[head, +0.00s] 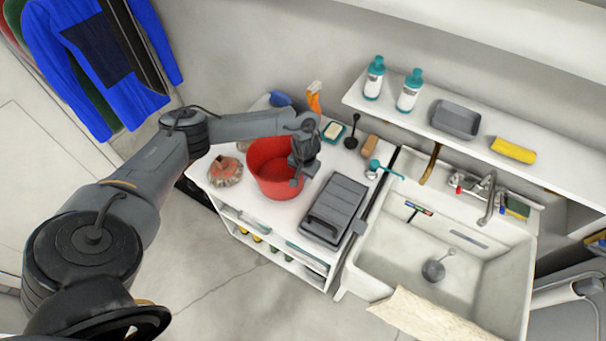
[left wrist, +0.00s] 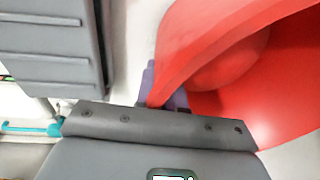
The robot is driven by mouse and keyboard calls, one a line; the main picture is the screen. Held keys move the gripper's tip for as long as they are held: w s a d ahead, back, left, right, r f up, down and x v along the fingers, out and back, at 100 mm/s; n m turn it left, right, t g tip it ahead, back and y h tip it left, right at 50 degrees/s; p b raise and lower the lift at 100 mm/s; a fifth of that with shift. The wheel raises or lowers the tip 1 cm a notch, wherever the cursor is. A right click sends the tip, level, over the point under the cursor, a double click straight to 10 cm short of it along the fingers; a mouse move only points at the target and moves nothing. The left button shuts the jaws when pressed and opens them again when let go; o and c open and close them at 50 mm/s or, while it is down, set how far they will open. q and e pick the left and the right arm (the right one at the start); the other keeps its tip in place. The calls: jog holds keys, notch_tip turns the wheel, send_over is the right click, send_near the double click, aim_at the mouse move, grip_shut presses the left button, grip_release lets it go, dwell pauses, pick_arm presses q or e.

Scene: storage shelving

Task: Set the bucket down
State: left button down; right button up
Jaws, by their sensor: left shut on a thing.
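My left gripper (head: 301,166) reaches over from the left and is shut on the right side of the bucket's rim. In the left wrist view a purple-grey finger (left wrist: 176,100) shows at the rim. The bucket's underside is hidden, so I cannot tell whether it touches the counter. My right gripper is not in view.
The grey case (head: 334,208) lies close to the right of the bucket. Behind are an orange spray bottle (head: 314,98), a soap dish (head: 333,132) and a black plunger-like tool (head: 352,136). A white sink (head: 398,250) is at the right.

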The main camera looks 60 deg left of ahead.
pick_arm(q)
jog(key=c, duration=1.3)
grip_release()
jog(key=shift+f, duration=0.15)
jog(key=shift+o, duration=0.2)
